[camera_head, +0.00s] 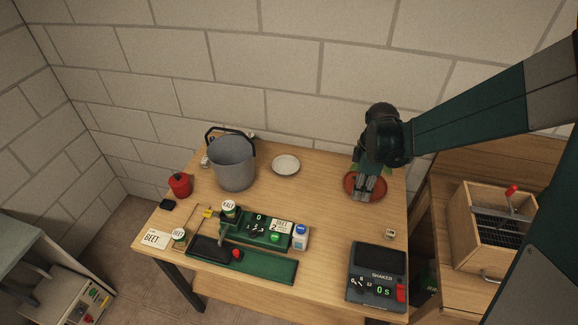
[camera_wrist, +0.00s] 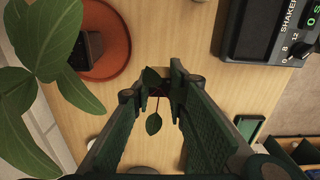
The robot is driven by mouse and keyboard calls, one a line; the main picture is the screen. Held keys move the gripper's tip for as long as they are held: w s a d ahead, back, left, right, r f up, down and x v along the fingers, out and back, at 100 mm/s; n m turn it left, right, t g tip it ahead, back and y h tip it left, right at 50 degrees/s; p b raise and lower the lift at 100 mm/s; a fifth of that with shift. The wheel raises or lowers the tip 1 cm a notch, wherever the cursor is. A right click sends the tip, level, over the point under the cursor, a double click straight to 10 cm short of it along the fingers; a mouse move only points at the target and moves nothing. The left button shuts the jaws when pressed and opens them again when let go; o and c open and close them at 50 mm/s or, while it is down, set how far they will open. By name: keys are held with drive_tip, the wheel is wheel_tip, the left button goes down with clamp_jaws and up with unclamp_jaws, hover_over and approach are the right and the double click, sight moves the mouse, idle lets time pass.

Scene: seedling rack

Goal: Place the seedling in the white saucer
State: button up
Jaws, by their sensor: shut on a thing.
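My gripper (camera_head: 362,194) points down in front of the reddish-brown saucer (camera_head: 380,184) at the right of the table. In the wrist view my gripper (camera_wrist: 162,88) is shut on a small seedling (camera_wrist: 154,123); its green leaves show between the fingers and a dark root end sits at the tips. The seedling cannot be made out in the head view. The white saucer (camera_head: 286,165) lies empty at the table's back middle, left of my gripper and apart from it.
A large-leaved plant (camera_wrist: 50,40) is close to my gripper's left in the wrist view; a dark pot (camera_wrist: 88,48) stands in the reddish-brown saucer. A grey bucket (camera_head: 233,163) stands left of the white saucer. A shaker (camera_head: 378,272) is at the front right. The middle is clear.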

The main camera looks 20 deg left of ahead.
drive_tip(key=w+a, duration=1.1)
drive_tip(key=a, duration=0.4)
hover_over(286, 167)
drive_tip(key=shift+w+a+r, duration=0.1)
drive_tip(key=shift+r, duration=0.1)
drive_tip(key=shift+f, duration=0.1)
drive_tip(key=shift+f, duration=3.05)
drive_tip(key=shift+f, duration=0.1)
drive_tip(key=shift+f, duration=1.8)
drive_tip(key=shift+f+b, duration=0.1)
drive_tip(key=shift+b, duration=0.25)
drive_tip(key=o, duration=0.4)
drive_tip(key=shift+c, duration=0.2)
drive_tip(key=o, duration=0.4)
